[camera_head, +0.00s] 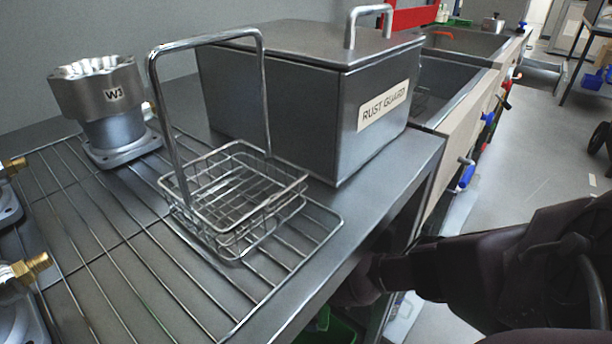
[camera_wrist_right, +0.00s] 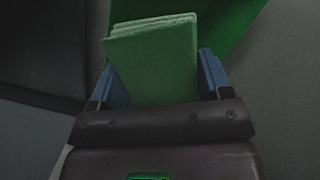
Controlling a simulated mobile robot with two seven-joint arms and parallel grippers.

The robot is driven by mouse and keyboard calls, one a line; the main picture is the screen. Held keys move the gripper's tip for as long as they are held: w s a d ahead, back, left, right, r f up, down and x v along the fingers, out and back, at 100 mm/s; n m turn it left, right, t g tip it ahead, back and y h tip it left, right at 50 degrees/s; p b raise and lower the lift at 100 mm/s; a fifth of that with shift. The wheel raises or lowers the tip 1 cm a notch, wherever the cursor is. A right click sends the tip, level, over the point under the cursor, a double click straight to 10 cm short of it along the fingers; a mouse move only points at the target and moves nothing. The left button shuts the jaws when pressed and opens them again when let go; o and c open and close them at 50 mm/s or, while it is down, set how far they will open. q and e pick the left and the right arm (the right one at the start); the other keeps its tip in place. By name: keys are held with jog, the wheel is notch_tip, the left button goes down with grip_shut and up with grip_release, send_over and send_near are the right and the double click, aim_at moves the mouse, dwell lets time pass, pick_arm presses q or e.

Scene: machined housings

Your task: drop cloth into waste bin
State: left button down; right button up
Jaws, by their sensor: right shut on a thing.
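In the right wrist view, a folded green cloth (camera_wrist_right: 155,65) with paler layered edges stands between the two blue fingertips of my right gripper (camera_wrist_right: 160,80), which is shut on it. Behind the cloth is a darker green surface (camera_wrist_right: 225,28), which looks like the waste bin; how far the cloth is from it I cannot tell. In the head view, a green bin (camera_head: 330,328) shows partly below the bench edge at the bottom. My right arm reaches in from the right and its gripper is hidden under the bench edge there. My left gripper is not in view.
The steel bench (camera_head: 395,170) overhangs the bin. Sinks (camera_head: 450,85) follow behind; the floor at right is open.

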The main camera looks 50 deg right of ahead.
jog(key=shift+s+f+b, duration=0.2)
jog(key=shift+f+b, duration=0.3)
jog(key=shift+f, duration=0.7)
jog(key=shift+w+f, duration=0.15)
jog(key=shift+f, duration=0.2)
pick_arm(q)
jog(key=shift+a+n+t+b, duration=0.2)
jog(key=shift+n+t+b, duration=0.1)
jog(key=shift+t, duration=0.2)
pick_arm(e)
jog(key=shift+w, duration=0.1)
jog(key=o, duration=1)
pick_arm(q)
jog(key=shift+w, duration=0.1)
pick_arm(e)
jog(key=shift+r, duration=0.15)
